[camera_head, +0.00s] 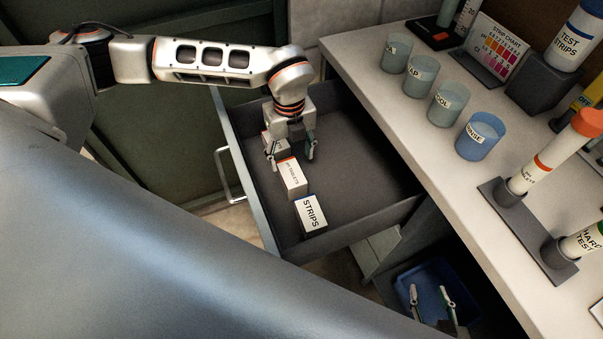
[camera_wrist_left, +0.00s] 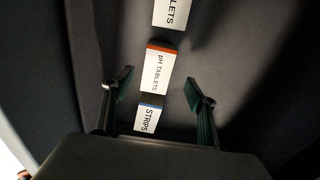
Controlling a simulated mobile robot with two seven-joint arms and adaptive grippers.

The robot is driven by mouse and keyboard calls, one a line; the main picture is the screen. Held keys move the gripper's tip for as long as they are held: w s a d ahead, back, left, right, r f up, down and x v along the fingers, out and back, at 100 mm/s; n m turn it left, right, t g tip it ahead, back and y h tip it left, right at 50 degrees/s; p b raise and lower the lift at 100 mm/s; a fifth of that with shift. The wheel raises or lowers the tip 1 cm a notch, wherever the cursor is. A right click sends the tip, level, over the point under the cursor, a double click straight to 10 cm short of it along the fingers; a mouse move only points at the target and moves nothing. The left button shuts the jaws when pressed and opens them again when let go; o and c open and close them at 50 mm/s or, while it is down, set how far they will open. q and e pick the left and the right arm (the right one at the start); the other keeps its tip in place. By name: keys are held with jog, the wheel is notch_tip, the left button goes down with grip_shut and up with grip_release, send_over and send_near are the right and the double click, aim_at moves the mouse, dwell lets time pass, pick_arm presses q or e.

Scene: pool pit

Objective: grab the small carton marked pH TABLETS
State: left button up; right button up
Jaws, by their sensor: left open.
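The pH TABLETS carton (camera_head: 292,180), small and white with an orange top edge, stands in the open drawer between two other cartons. My left gripper (camera_head: 291,157) reaches down into the drawer, open, close to this carton on its far side in the head view. In the left wrist view the pH TABLETS carton (camera_wrist_left: 158,72) shows between and beyond the two spread fingers (camera_wrist_left: 160,88), with its label readable. Nothing is held. My right gripper (camera_head: 430,292) is low at the bottom right of the head view, its two fingers apart and empty.
A STRIPS carton (camera_head: 311,215) with a blue edge stands on the near side; another carton (camera_head: 271,143), partly hidden by my gripper, is on the far side. The drawer (camera_head: 355,150) is bare to the right. A white counter (camera_head: 385,85) with cups stands beside it; a blue bin (camera_head: 432,270) is below.

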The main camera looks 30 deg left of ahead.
aim_at(291, 172)
pick_arm(q)
jog(key=f, duration=0.7)
jog(key=shift+s+d+f+b, duration=0.1)
jog(key=shift+s+f+b, duration=0.05)
jog(key=shift+s+b, duration=0.25)
jog(key=c, duration=1.2)
